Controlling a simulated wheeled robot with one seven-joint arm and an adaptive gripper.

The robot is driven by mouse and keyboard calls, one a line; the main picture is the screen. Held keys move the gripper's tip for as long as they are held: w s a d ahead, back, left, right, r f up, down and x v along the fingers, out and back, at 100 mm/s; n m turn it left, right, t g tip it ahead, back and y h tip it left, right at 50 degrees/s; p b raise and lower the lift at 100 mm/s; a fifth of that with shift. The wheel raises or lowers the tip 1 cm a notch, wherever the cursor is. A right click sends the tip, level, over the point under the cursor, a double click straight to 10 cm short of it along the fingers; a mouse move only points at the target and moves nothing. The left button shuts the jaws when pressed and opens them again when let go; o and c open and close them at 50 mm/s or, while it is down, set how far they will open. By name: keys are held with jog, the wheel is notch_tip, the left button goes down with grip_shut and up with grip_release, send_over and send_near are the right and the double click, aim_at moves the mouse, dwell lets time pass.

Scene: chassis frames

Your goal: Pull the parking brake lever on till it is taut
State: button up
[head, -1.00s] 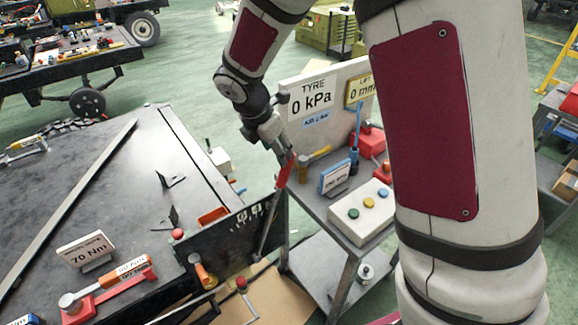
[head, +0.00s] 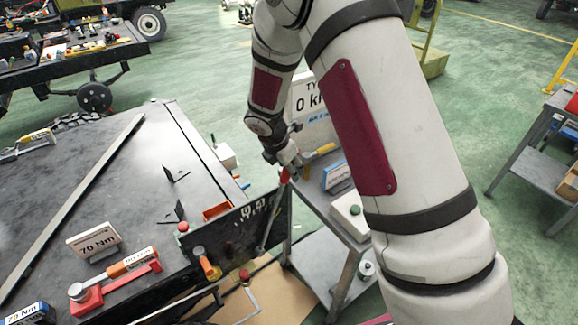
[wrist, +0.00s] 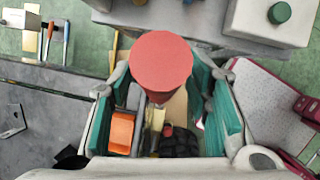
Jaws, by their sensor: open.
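The parking brake lever is a thin grey rod (head: 269,228) with a red grip (head: 284,175) on top. It stands nearly upright, leaning slightly right, by the dark end panel of the chassis. My gripper (head: 289,168) is at the red grip in the head view, partly hidden by its own links. In the wrist view the round red end of the grip (wrist: 161,67) faces the camera, between and slightly beyond my spread fingers (wrist: 165,105) with green pads. I cannot tell whether either pad touches the grip.
A grey cart (head: 318,268) stands just right of the lever, with a white button box (head: 349,214) and a tyre gauge board (head: 306,98).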

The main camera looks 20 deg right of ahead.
grip_shut()
jog(key=s+a+r+h, duration=0.1)
jog(key=s+a+h, duration=0.1)
jog(key=a, duration=0.5)
jog(key=s+a+r+t+h, duration=0.1)
jog(key=s+a+h, duration=0.1)
jog(key=a, duration=0.5)
jog(key=shift+s+a+t+h, duration=0.3)
jog(key=shift+s+a, duration=0.1)
jog(key=shift+s, duration=0.1)
grip_release()
jog(key=shift+r, duration=0.1)
jog(key=v, duration=1.2)
